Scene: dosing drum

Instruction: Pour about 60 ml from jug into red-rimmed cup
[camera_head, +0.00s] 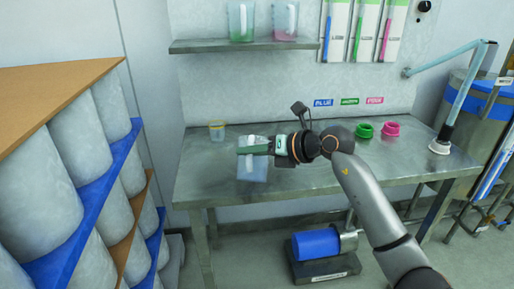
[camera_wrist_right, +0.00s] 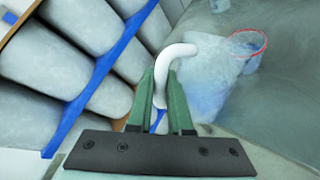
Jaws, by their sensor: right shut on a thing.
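The jug (camera_head: 252,171) is a translucent pale-blue vessel with a white handle, and it looks upright over the left front of the steel table. My right gripper (camera_head: 254,146) is shut on the jug's handle. In the right wrist view, the jug (camera_wrist_right: 203,88) shows behind the green fingers (camera_wrist_right: 160,100), with the white handle between them. A small clear cup (camera_head: 217,131) stands at the table's back left; its rim looks orange-yellow there. The right wrist view shows a cup with a red rim (camera_wrist_right: 248,43) beyond the jug. My left gripper is not in view. Whether the jug touches the table is unclear.
The steel table (camera_head: 310,178) is clear around its middle front. A green ring-shaped item (camera_head: 364,130) and a pink one (camera_head: 391,129) stand at the back right. A shelf (camera_head: 245,46) above holds two jugs. Stacked drums (camera_head: 80,140) stand close on the left.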

